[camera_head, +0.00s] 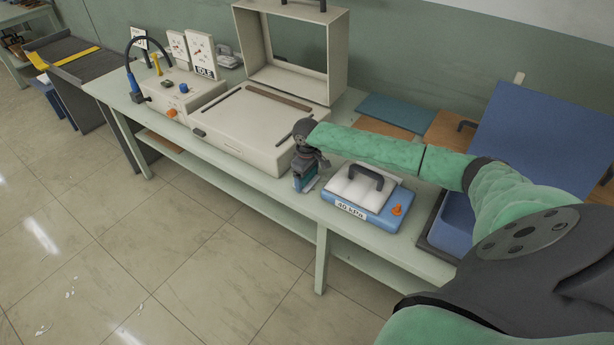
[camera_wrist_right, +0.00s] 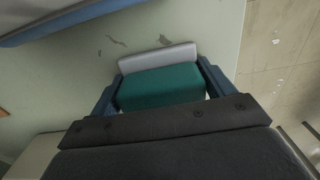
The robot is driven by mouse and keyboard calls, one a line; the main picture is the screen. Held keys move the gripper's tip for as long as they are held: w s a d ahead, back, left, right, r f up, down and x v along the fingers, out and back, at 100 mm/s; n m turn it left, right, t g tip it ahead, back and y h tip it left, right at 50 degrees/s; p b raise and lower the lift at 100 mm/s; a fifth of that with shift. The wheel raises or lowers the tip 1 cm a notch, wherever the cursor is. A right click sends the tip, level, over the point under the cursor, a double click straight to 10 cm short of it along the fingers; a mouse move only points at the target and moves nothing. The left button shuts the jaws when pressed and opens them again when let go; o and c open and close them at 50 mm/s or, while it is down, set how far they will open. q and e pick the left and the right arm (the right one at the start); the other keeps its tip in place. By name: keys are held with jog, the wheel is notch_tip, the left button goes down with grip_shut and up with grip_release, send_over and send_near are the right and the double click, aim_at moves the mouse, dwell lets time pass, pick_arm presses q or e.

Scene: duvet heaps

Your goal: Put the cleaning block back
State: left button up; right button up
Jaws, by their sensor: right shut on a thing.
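The cleaning block (camera_wrist_right: 158,88) is a teal-green block with a pale grey strip along one long side. My right gripper (camera_wrist_right: 160,72) is shut on it, with one finger at each end of the block. In the head view my right gripper (camera_head: 304,182) points down near the front edge of the bench, between the beige machine and the blue-and-white unit. There the block is small and mostly hidden by the gripper. In the wrist view the block is over the pale bench top; I cannot tell whether it touches it. My left gripper is not in view.
The beige machine (camera_head: 252,131) with a raised lid (camera_head: 291,47) stands left of my gripper. A blue-and-white unit (camera_head: 366,194) labelled "40 kPa" is on the right. The bench edge drops to a tiled floor (camera_head: 150,270).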

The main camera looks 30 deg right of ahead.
jog(key=o, duration=1)
jog(key=shift+f, duration=0.15)
jog(key=shift+c, duration=0.2)
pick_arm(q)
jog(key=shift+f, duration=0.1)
pick_arm(e)
jog(key=shift+r, duration=0.25)
pick_arm(q)
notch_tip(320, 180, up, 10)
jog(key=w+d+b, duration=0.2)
jog(key=b, duration=0.2)
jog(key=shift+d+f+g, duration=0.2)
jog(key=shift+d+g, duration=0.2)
pick_arm(e)
notch_tip(320, 180, up, 12)
jog(key=shift+f, duration=0.1)
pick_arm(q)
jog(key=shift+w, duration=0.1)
